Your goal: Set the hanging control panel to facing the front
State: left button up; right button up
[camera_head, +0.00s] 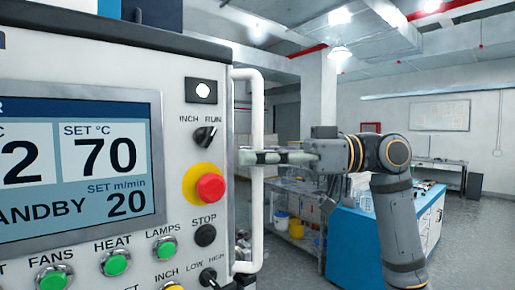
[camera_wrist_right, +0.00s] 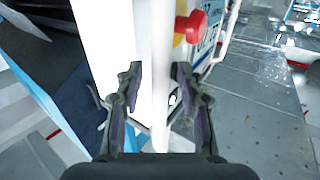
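The hanging control panel (camera_head: 178,150) fills the left of the head view, its screen and buttons turned toward my head camera. A white vertical bar handle (camera_head: 257,105) runs down its right edge. My right gripper (camera_head: 250,157) reaches in from the right, its fingers crossing the handle at mid height. In the right wrist view, the handle (camera_wrist_right: 161,65) passes between the two fingers of the right gripper (camera_wrist_right: 158,82). The fingers stand apart, and a gap shows beside the handle, so the gripper looks open around it. My left gripper is not in view.
A blue workbench (camera_head: 352,235) with drawers stands behind my right arm. A metal shelf cart (camera_head: 292,225) with buckets is behind the handle. A white column (camera_head: 318,110) rises beyond. Grey floor (camera_head: 460,240) lies open at the right.

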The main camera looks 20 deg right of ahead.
jog(key=shift+c, duration=0.3)
grip_shut()
jog(key=shift+a, duration=0.1)
